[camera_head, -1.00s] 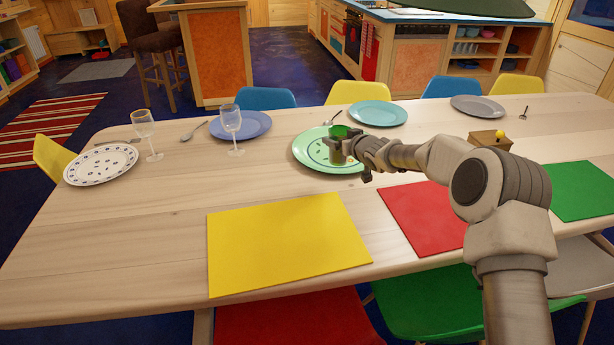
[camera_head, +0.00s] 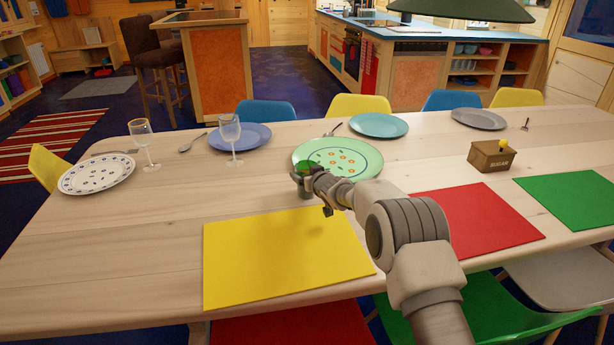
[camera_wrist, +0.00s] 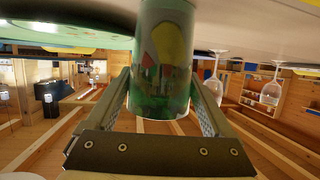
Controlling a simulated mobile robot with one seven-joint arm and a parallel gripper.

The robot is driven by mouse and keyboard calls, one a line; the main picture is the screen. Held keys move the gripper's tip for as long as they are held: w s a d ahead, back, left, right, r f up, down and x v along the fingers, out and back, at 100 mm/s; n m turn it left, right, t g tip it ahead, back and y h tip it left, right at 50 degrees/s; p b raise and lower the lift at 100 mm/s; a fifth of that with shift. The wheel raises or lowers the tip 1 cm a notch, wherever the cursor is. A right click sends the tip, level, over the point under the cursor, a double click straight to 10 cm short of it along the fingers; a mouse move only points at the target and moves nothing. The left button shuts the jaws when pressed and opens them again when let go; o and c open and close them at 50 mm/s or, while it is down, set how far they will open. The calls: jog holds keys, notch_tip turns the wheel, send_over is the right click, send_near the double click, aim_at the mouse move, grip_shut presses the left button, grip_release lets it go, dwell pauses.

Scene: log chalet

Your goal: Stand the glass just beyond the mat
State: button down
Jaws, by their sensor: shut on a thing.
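The glass (camera_head: 306,165), a green tumbler with a coloured picture on it, is in my gripper (camera_head: 303,178). In the wrist view, which is upside down, the two fingers of my gripper (camera_wrist: 163,95) are shut on the sides of the glass (camera_wrist: 163,60). The glass looks upright, between the yellow mat (camera_head: 285,258) and the green patterned plate (camera_head: 338,148). It is low over the table or touching it; I cannot tell which.
Two stemmed glasses (camera_head: 143,145) (camera_head: 231,135) and a white spotted plate (camera_head: 97,174) stand to the left. A red mat (camera_head: 490,218), a green mat (camera_head: 575,195) and a sugar box (camera_head: 493,155) are to the right. The wood between the yellow mat and the stemmed glasses is clear.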

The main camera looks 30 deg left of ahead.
jog(key=shift+r, duration=0.2)
jog(key=shift+f, duration=0.15)
grip_release()
jog(key=shift+s+d+r, duration=0.4)
jog(key=shift+s+d, duration=0.05)
jog(key=p+v, duration=0.1)
jog(key=v, duration=0.9)
jog(key=shift+s+d, duration=0.15)
jog(key=shift+d, duration=0.1)
jog(key=shift+r, duration=0.1)
